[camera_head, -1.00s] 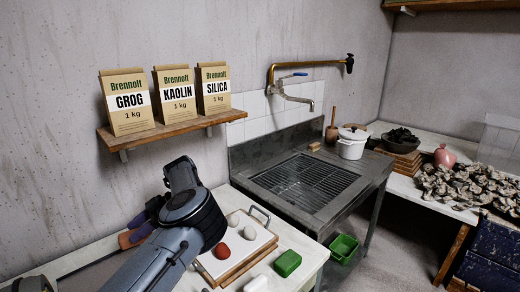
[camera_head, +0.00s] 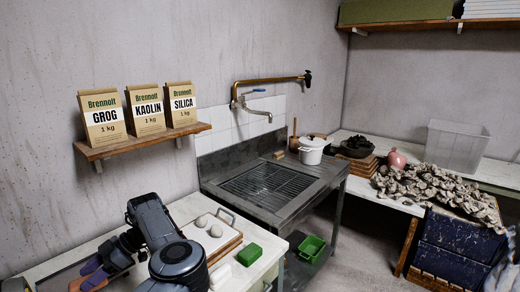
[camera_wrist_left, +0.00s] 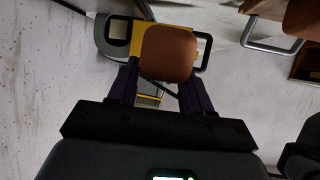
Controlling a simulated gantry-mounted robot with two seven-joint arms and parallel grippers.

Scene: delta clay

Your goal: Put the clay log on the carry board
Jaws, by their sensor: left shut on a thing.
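My left gripper (camera_head: 88,273) is low at the left of the head view, over the table left of the board. It is shut on the reddish-brown clay log (camera_wrist_left: 168,52), which shows end-on between the dark fingers in the left wrist view. In the head view only a small part of the log (camera_head: 76,284) shows beside the purple fingers. The carry board (camera_head: 228,247), white-topped with wooden edges and a metal handle, lies on the table right of my left arm. My arm hides its near left part. My right gripper is not in view.
Two pale balls (camera_head: 209,227) lie on the board's far part. A green block (camera_head: 249,254) lies right of the board. The metal sink (camera_head: 270,185) stands behind, with a green bin (camera_head: 312,248) below it. A shelf (camera_head: 140,142) with bags hangs above the table.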

